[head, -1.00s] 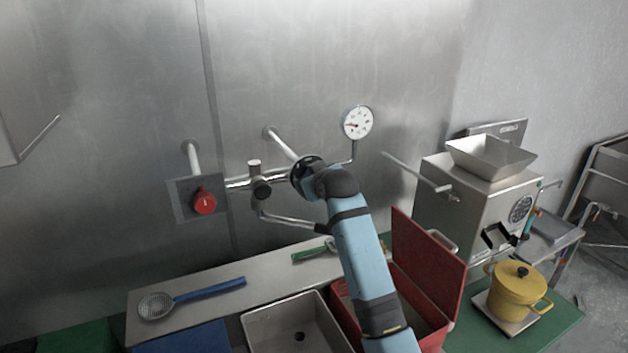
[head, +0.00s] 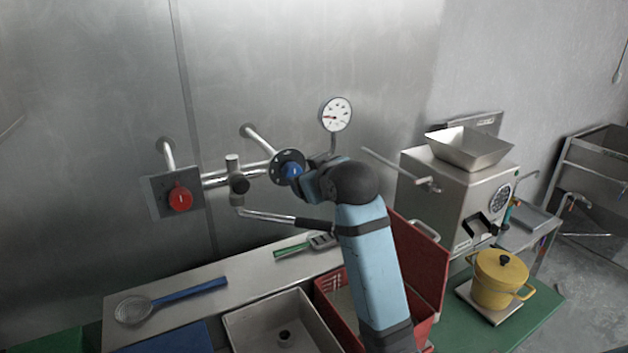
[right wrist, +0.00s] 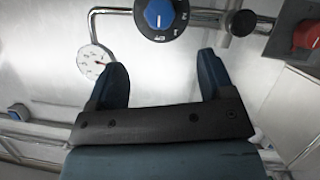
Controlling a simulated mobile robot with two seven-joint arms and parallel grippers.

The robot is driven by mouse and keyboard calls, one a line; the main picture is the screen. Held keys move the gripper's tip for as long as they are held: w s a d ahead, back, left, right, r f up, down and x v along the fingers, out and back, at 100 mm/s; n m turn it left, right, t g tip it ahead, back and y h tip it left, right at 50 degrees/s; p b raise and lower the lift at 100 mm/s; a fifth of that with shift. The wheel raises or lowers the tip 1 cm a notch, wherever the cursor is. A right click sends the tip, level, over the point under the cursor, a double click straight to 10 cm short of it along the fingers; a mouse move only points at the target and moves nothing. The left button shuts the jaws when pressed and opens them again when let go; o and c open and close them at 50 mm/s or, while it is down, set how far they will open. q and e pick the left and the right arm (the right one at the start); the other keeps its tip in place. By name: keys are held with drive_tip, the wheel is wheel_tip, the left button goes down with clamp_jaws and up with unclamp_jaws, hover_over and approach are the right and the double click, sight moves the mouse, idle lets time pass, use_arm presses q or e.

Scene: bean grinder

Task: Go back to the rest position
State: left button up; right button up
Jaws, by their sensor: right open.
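My right arm rises from the bottom of the head view, and its gripper (right wrist: 160,82) shows in the right wrist view with two blue fingers spread wide and nothing between them. In the head view the fingers are mostly hidden behind the wrist. A blue knob on a black dial (head: 289,168) sits on the wall pipe just left of the wrist. The dial also shows in the right wrist view (right wrist: 160,15), beyond the fingertips and apart from them. My left gripper is not in view.
A red switch (head: 180,198) and a pressure gauge (head: 336,114) are on the wall. A steel grinder (head: 455,195) and a yellow pot (head: 499,278) stand at right.

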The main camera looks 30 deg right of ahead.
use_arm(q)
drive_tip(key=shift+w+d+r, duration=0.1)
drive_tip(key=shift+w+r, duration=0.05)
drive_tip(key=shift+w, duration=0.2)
use_arm(e)
drive_tip(key=shift+s, duration=0.1)
drive_tip(key=shift+f, duration=0.1)
